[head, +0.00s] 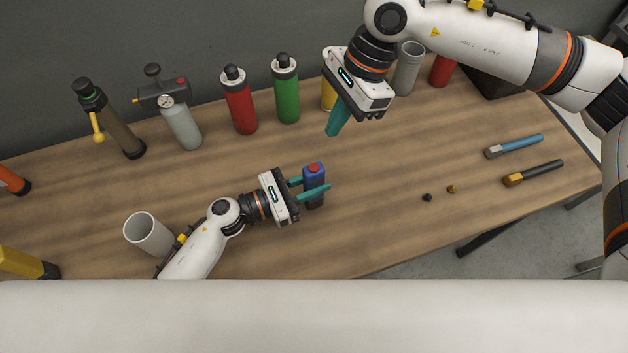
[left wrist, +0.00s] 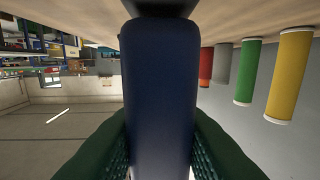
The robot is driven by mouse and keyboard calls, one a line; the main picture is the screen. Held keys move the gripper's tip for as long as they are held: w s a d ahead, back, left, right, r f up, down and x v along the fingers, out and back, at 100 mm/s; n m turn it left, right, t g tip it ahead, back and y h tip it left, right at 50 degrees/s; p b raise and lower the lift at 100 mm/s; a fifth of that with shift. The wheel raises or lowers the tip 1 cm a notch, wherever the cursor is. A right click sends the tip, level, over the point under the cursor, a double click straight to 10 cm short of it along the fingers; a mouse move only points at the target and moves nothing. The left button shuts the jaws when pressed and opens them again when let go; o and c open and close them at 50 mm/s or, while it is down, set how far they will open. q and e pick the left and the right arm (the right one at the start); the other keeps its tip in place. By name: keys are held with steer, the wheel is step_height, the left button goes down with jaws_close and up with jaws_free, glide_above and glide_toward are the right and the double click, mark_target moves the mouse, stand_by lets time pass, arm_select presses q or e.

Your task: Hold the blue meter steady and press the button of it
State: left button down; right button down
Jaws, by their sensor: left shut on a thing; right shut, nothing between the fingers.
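The blue meter (head: 315,184) stands on the wooden table near its middle, with a red button (head: 314,168) on its top. My left gripper (head: 312,188) is shut on the meter, one teal finger on each side of it. In the left wrist view the dark blue body of the meter (left wrist: 160,95) fills the space between the fingers; its button does not show there. My right gripper (head: 334,128) is shut and empty, pointing down above the table, behind and a little right of the meter, and apart from it.
Along the back stand a red bottle (head: 239,103), a green bottle (head: 286,92) and a grey pump with a gauge (head: 182,122). A white cup (head: 148,233) is left of my left arm. Two tools, blue (head: 515,145) and orange-black (head: 534,172), lie at right.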

mark_target(320, 172)
stand_by(0.5)
steer(key=s+a+t+y, duration=0.3)
steer(key=a+t, duration=0.1)
steer(key=shift+w+d+f+m+t+y, duration=0.1)
steer(key=shift+d+f+m+t+y, duration=0.25)
steer(key=shift+f, duration=0.9)
steer(key=shift+w+d+f+m+t+y, duration=0.1)
steer(key=shift+f+m+t, duration=0.35)
steer(key=shift+f, duration=0.8)
steer(key=shift+d+f+m+t+y, duration=0.3)
steer(key=shift+f+t, duration=0.1)
steer(key=shift+f, duration=0.85)
steer(key=shift+f, duration=0.4)
